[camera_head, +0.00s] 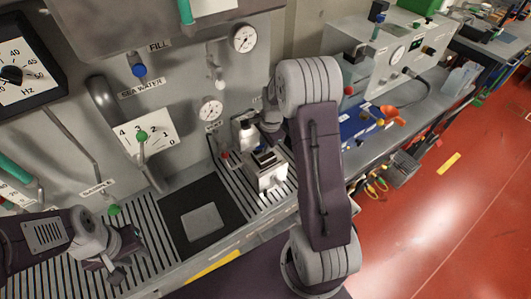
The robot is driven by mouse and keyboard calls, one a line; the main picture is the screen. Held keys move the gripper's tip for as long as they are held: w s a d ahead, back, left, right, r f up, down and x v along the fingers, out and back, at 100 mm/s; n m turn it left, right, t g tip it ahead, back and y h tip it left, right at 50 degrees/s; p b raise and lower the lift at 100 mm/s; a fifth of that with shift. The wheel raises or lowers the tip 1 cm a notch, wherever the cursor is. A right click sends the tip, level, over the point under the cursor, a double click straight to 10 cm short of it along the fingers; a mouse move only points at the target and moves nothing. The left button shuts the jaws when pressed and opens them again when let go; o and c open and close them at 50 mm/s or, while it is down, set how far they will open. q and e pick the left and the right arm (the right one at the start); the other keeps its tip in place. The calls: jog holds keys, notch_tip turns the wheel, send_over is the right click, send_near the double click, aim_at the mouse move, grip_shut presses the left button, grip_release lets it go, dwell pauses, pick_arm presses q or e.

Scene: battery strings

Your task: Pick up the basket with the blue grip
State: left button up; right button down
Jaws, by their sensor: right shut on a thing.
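A small pale box-shaped thing (268,179) with a dark top sits at the right end of the slatted counter. It looks like the basket, but its blue grip cannot be made out clearly. My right gripper (260,147) reaches down from above and is shut at the top of it. The fingertips are small and partly hidden. I cannot tell whether the box touches the counter. My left gripper (122,254) is low on the left over the slats, well apart from the box. Its jaw opening does not show clearly.
A black square plate (186,232) lies in the slatted counter (150,262) between the grippers. The grey panel behind carries gauges (211,110), a lever dial (143,136) and pipes. A blue tray (358,124) with orange items is at right. Red floor (430,220) lies open beyond.

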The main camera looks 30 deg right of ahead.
notch_tip(320, 180, up, 14)
jog(key=shift+b, duration=0.3)
